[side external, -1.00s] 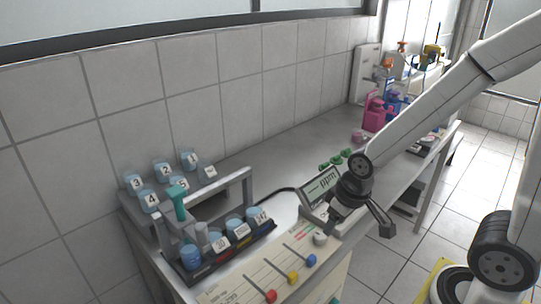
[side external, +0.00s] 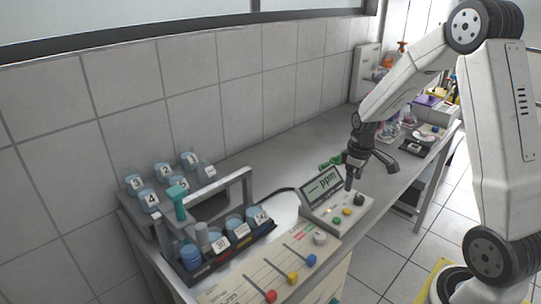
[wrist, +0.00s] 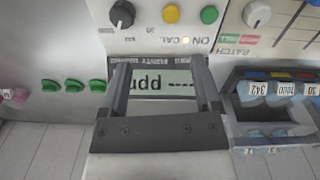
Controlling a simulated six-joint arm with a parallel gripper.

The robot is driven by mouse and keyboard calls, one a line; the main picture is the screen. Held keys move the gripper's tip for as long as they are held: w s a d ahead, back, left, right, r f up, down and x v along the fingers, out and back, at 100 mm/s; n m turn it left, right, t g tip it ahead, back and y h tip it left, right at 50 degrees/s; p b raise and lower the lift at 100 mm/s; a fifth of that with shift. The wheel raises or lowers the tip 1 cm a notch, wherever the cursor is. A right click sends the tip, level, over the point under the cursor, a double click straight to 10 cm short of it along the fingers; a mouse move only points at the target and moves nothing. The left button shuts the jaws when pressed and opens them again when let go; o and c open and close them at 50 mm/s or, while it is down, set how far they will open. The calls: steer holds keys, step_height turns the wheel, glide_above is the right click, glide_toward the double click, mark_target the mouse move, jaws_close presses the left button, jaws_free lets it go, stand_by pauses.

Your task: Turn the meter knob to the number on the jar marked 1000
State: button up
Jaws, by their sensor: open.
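The ppm meter (side external: 322,190) stands on the bench with a blank-dashed display. Its black knob (side external: 359,199) is on the sloped front panel beside a yellow and a green button; the knob also shows at the top of the wrist view (wrist: 122,14), its pointer and scale too small to read surely. My gripper (side external: 370,174) is open and empty, above and behind the knob, apart from it. In the wrist view its fingers (wrist: 164,80) straddle the display in the picture. The jar labelled 1000 (wrist: 283,90) sits between jars labelled 342 and 30 in the rack.
The jar rack (side external: 265,236) has a tall grey handle, left of the meter. A control panel (side external: 253,281) with coloured sliders and a white knob (side external: 320,239) lies in front. Numbered jars (side external: 150,201) stand at the far left. Green knobs (side external: 331,161) stand behind the meter.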

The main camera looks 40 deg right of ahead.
glide_above(359, 197)
steer(key=shift+f, duration=0.5)
steer(key=shift+f, duration=0.15)
steer(key=shift+f, duration=3.75)
jaws_close()
